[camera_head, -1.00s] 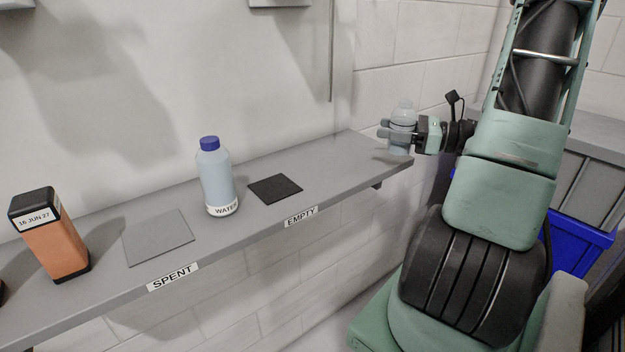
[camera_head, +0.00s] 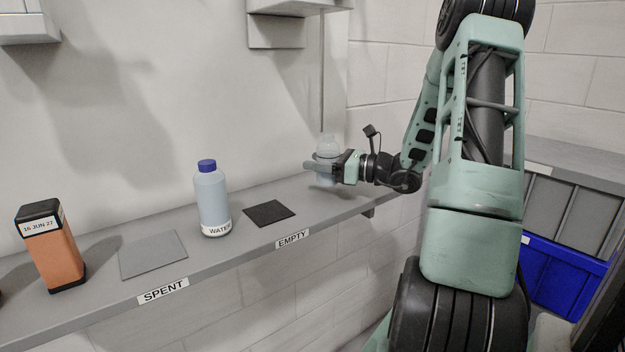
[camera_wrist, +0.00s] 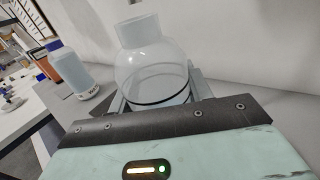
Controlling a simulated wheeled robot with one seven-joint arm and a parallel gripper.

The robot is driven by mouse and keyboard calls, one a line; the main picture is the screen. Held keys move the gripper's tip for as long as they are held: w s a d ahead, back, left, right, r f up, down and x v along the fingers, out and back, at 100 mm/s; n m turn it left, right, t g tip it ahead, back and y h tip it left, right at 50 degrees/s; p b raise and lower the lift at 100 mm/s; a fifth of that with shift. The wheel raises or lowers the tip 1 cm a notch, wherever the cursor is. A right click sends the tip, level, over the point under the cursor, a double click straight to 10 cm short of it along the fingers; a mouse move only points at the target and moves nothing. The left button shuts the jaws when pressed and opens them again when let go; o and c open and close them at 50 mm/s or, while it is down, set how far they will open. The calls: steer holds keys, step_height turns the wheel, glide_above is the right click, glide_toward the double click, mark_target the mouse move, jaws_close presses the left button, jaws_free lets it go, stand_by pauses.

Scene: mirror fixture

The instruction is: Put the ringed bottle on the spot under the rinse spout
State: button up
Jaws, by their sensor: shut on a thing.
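The ringed bottle (camera_head: 327,144) is clear, with a narrow neck. In the wrist view the bottle (camera_wrist: 150,62) shows a dark ring low around its body. My gripper (camera_head: 323,165) is shut on it and holds it upright over the right part of the shelf. Whether its base touches the shelf I cannot tell. A black square pad (camera_head: 270,213) above the EMPTY label and a grey square pad (camera_head: 153,254) above the SPENT label both lie bare on the shelf. I cannot make out which spot is under the rinse spout.
A blue-capped WATER bottle (camera_head: 212,197) stands between the two pads; it also shows in the wrist view (camera_wrist: 70,70). An orange bottle with a black cap (camera_head: 52,248) stands at the left. A wall fixture (camera_head: 277,28) hangs above the shelf (camera_head: 345,208). A blue bin (camera_head: 563,275) is at the right.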

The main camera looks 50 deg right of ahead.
steer(key=shift+w+a, duration=0.2)
steer(key=shift+w, duration=0.3)
steer(key=f+b, duration=0.1)
steer(key=b, duration=0.1)
steer(key=f+b, duration=0.1)
steer(key=f, duration=0.1)
steer(key=shift+w+a+f+b, duration=0.1)
steer(key=shift+w+f+b, duration=0.15)
steer(key=shift+w+b, duration=0.1)
steer(key=shift+f, duration=0.1)
steer(key=o, duration=1)
steer(key=shift+s, duration=0.1)
steer(key=b+v, duration=0.1)
steer(key=v, duration=1)
steer(key=shift+s, duration=0.4)
steer(key=shift+s+d, duration=0.1)
steer(key=shift+d, duration=0.1)
